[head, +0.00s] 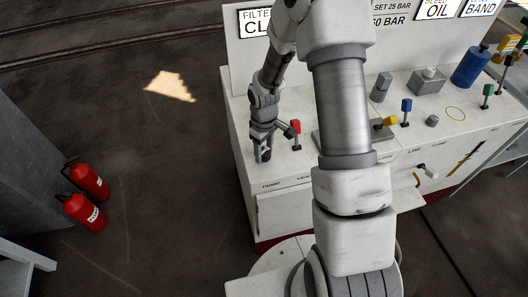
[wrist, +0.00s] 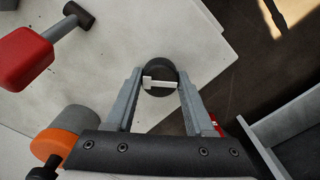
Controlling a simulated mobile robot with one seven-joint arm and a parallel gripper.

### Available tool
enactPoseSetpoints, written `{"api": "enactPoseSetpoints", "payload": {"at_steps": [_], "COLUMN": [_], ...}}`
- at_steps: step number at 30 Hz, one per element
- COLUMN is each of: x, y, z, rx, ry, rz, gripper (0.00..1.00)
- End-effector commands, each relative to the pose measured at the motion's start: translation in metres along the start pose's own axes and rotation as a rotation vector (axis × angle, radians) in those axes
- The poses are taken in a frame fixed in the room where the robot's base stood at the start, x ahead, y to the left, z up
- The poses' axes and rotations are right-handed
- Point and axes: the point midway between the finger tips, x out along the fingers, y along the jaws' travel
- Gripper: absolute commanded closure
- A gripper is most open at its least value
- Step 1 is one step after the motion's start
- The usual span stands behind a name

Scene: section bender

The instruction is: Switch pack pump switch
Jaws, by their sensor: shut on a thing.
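The pump switch (wrist: 160,83) is a round dark knob with a white bar across it, on the white console top near its corner. In the wrist view my gripper's two grey fingers reach down on either side of it, and the gripper is shut on it. In the head view my gripper (head: 263,153) points down at the console's left end, above the label PUMP. The gripper hides the switch there.
A red-handled lever (head: 295,129) stands just right of my gripper; it also shows in the wrist view (wrist: 28,57). Yellow (head: 386,123) and blue (head: 406,106) levers stand farther right. Two red fire extinguishers (head: 86,195) stand at the left; the floor between is clear.

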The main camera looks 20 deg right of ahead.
Motion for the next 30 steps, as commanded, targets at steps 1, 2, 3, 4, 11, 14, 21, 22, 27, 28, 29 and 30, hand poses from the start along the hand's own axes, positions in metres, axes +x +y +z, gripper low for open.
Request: {"api": "enactPoseSetpoints", "payload": {"at_steps": [1, 2, 3, 4, 11, 14, 21, 22, 27, 28, 29, 30], "x": [0.0004, 0.0004, 0.0003, 0.0003, -0.0003, -0.0005, -0.0006, -0.0006, -0.0006, -0.0005, -0.0005, -0.0004], "y": [0.0002, 0.0001, 0.0, 0.0, 0.0003, 0.0003, 0.0003, 0.0003, 0.0003, 0.0003, 0.0002, 0.0002], "z": [-0.0006, -0.0006, -0.0005, -0.0005, -0.0002, -0.0002, -0.0002, -0.0002, -0.0002, -0.0002, -0.0002, -0.0001], "rx": [0.021, 0.034, 0.052, 0.063, 0.113, 0.121, 0.124, 0.124, 0.124, 0.124, 0.123, 0.123], "ry": [0.001, 0.001, 0.001, 0.001, 0.0, 0.0, 0.0, 0.0, 0.001, 0.0, 0.0, 0.0], "rz": [0.002, 0.001, 0.001, 0.001, 0.001, 0.001, 0.001, 0.001, 0.0, 0.0, 0.0, 0.0], "gripper": [1.0, 1.0, 1.0, 1.0, 1.0, 1.0, 1.0, 1.0, 0.3, 0.25, 0.19, 0.17]}}
